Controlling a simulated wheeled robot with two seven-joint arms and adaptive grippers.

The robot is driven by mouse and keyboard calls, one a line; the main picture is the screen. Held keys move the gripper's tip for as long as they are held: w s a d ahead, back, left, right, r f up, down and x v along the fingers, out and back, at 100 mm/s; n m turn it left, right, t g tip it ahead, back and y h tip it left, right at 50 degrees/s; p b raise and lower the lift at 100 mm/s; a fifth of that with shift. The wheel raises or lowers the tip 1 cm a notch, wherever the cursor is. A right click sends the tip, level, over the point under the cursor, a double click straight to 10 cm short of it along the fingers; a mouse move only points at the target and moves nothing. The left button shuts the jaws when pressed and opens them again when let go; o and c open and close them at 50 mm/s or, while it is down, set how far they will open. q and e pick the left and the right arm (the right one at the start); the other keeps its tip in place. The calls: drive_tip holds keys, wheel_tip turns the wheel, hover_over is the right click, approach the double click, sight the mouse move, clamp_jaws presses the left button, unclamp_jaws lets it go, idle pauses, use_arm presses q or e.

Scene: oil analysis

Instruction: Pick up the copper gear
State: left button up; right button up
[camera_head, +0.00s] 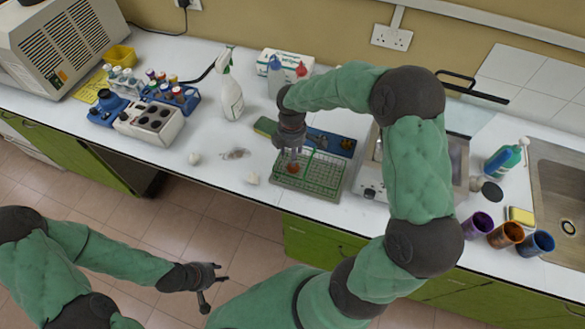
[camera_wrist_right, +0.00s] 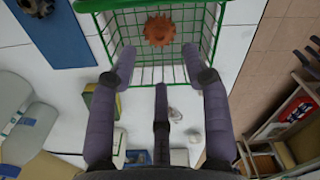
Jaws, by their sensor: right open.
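The copper gear (camera_wrist_right: 158,31) is a toothed orange-brown disc with a central hole, lying in a green wire basket (camera_wrist_right: 104,42). In the head view the gear (camera_head: 293,168) shows partly, just below my right gripper (camera_head: 291,150), in the left part of the basket (camera_head: 325,188). In the right wrist view my right gripper (camera_wrist_right: 162,75) has its fingers spread and nothing between them; the gear appears beyond the fingertips, apart from them. My left gripper (camera_head: 214,284) is open and empty, over the floor in front of the counter.
A blue tray (camera_head: 331,137) with small parts lies behind the basket. A metal device (camera_head: 369,184) stands close on its right. A spray bottle (camera_head: 230,95), blue racks and small pale objects stand left. Cups (camera_head: 505,234) and a sink (camera_head: 560,185) are far right.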

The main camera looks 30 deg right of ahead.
wheel_tip(320, 180, down, 7)
drive_tip(key=shift+s+r+b, duration=0.1)
drive_tip(key=shift+b, duration=0.6)
drive_tip(key=c, duration=0.9)
drive_tip(key=shift+r, duration=0.1)
